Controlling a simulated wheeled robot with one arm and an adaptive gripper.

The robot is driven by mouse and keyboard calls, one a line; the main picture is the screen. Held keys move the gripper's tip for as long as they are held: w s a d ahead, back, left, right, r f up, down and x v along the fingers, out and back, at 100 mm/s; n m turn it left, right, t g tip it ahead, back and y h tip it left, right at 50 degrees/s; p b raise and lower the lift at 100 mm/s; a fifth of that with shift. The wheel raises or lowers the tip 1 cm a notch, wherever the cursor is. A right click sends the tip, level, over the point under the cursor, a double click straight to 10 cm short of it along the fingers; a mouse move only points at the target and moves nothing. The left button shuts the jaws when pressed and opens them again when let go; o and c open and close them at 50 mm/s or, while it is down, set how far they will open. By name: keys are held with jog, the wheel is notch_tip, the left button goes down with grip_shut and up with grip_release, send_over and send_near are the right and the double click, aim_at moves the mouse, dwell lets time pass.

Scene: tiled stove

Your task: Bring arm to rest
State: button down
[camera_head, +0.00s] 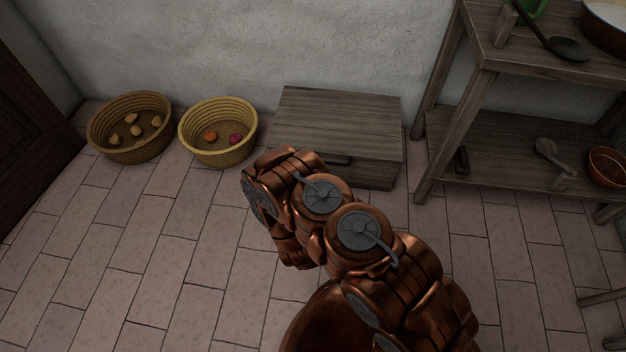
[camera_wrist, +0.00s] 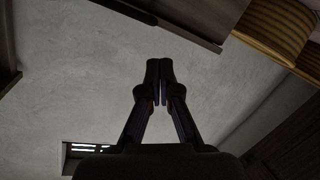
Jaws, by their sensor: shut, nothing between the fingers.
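My gripper (camera_wrist: 160,75) shows in the wrist view as two dark fingers with their tips together, empty. Behind the fingers is the pale plaster wall (camera_wrist: 90,85). In the head view my copper arm is folded in the lower middle, in front of a low wooden chest (camera_head: 340,115). The gripper's fingers cannot be made out in the head view, hidden by the arm. Nothing is seen touching the gripper.
Two woven baskets stand by the wall: a left one (camera_head: 97,140) with several pale items and a right one (camera_head: 220,158) with an orange and a magenta item. A wooden shelf (camera_head: 480,180) stands right. Tiled floor (camera_head: 130,250) is clear at left.

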jog(key=shift+r, duration=0.15)
notch_tip(320, 180, up, 25)
jog(key=w+a+m+g+p, duration=0.25)
jog(key=m+g+p, duration=0.4)
jog(key=p, duration=0.75)
jog(key=s+r+n+g+y+p, duration=0.2)
jog(key=s+r+g+p, duration=0.2)
jog(key=r, duration=0.8)
jog(key=s+d+r+g+p, duration=0.2)
jog(key=s+d+r+p, duration=0.15)
jog(key=s+r, duration=0.5)
jog(key=s+d+r+g+p, duration=0.1)
jog(key=s+d+r+p, duration=0.3)
jog(key=r, duration=0.8)
jog(key=s+d+r+g+p, duration=0.2)
jog(key=s+d+r+p, duration=0.1)
jog(key=s+r, duration=0.5)
jog(key=s+d+r+g+h+p, duration=0.1)
jog(key=s+d+r+p, duration=0.3)
jog(key=s+r, duration=0.4)
jog(key=s+g+p, duration=0.1)
jog(key=s, duration=0.6)
jog(key=shift+d+r+p, duration=0.2)
jog(key=shift+d+p, duration=0.05)
jog(key=shift+p, duration=0.15)
